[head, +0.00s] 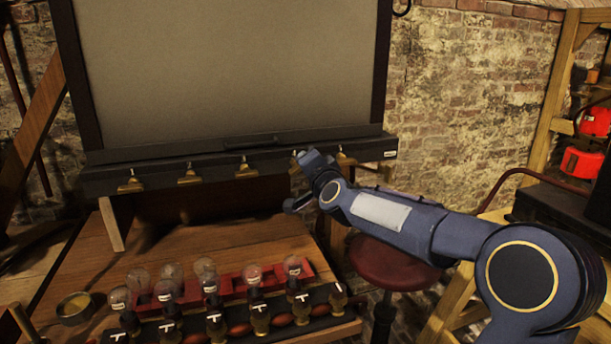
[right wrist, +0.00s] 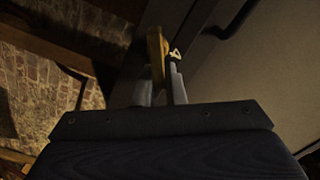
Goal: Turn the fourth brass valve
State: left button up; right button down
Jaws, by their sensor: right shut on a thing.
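Several brass valves sit in a row along the dark ledge (head: 160,171) under the big grey panel. The first (head: 130,184), second (head: 190,177) and third (head: 246,170) from the left are in plain view, and another (head: 344,158) shows to the right of my gripper. My right gripper (head: 303,160) is at the fourth valve, which it mostly hides in the head view. In the right wrist view the brass valve (right wrist: 156,52) stands upright between my fingers (right wrist: 163,82), which are shut on it. My left gripper is not in view.
A small bowl (head: 75,306) is at the left. A round red stool (head: 385,262) stands under my right arm.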

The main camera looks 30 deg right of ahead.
jog(key=m+b, duration=0.1)
jog(key=f+m+b, duration=0.1)
jog(key=m, duration=0.1)
jog(key=shift+d+b, duration=0.1)
jog(key=shift+b, duration=0.25)
jog(key=shift+f+m+b, duration=0.2)
jog(key=shift+m+b, duration=0.6)
jog(key=shift+m, duration=0.8)
jog(key=c, duration=1.5)
grip_release()
jog(key=shift+s, duration=0.1)
jog(key=b+v, duration=0.1)
jog(key=v, duration=0.6)
jog(key=shift+s, duration=0.35)
